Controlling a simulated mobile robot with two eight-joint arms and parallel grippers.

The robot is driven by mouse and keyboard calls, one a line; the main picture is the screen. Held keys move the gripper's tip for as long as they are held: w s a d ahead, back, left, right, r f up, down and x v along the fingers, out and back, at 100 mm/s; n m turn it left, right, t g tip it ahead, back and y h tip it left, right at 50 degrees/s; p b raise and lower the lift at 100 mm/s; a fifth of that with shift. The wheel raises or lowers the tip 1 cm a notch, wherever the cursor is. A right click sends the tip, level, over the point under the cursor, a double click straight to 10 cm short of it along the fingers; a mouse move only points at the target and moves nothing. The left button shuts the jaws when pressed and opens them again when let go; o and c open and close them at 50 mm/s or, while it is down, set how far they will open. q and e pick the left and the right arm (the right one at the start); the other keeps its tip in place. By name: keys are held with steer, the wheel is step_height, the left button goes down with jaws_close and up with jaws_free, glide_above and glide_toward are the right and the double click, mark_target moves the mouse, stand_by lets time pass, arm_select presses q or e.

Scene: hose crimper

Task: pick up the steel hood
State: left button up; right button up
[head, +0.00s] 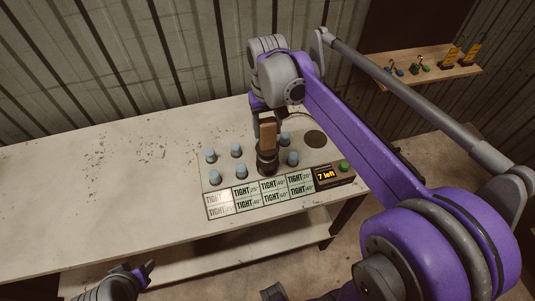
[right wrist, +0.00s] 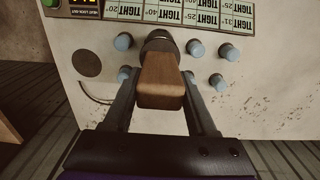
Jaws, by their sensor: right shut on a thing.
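The steel hood (head: 267,160) has a dark round body and an upright wooden handle. It stands among the blue pegs on the label board, and I cannot tell whether its base touches the board. My right gripper (head: 267,122) is over it and shut on the wooden handle. In the right wrist view the handle (right wrist: 160,82) sits between the two fingers of the gripper (right wrist: 160,105), with the dark body (right wrist: 158,42) beyond it. My left gripper (head: 143,270) is at the bottom left, in front of the table and away from the hood. Its opening is unclear.
Several blue pegs (head: 236,150) surround the hood. The board's front carries "TIGHT" labels (head: 245,196), a "7 left" display (head: 327,176) and a green button (head: 344,166). The table's left side (head: 90,170) is bare. A wooden shelf (head: 430,72) with small tools hangs at the back right.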

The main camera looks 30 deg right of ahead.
jaws_close()
